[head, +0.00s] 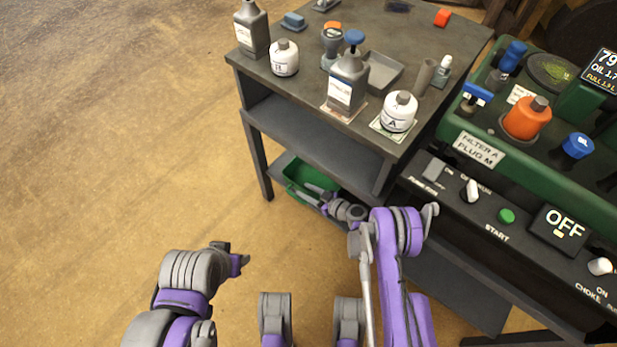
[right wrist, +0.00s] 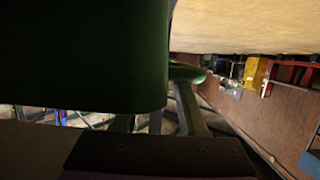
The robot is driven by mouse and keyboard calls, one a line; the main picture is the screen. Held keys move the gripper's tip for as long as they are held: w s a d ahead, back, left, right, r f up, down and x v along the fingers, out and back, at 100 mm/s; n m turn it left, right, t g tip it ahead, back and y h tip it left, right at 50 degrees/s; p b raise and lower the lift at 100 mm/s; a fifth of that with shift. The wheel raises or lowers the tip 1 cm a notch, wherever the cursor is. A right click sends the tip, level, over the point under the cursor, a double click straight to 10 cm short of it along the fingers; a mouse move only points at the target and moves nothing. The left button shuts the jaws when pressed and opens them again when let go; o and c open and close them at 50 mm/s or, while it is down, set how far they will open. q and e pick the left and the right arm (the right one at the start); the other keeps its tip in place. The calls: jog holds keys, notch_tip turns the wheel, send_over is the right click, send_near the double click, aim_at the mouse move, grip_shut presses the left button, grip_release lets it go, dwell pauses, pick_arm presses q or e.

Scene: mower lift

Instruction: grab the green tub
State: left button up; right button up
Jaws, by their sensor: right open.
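The green tub (head: 297,172) sits low under the left end of the grey workbench, on its bottom shelf. The bench hides part of it. My right gripper (head: 306,192) is open at the tub's near right side, its fingers overlapping the tub's edge in the head view. Whether they touch it I cannot tell. In the right wrist view the dark green tub wall (right wrist: 85,55) fills the upper left, very close, and grey finger parts (right wrist: 187,108) show below a green rim.
The grey workbench (head: 300,125) overhangs the tub, with its leg (head: 257,158) close by on the left. Bottles, white filters and a tray stand on top. A green mower (head: 540,165) with a control panel is at the right. The floor at left is clear.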

jog(key=shift+w+a, duration=0.1)
grip_shut()
dwell(1.4)
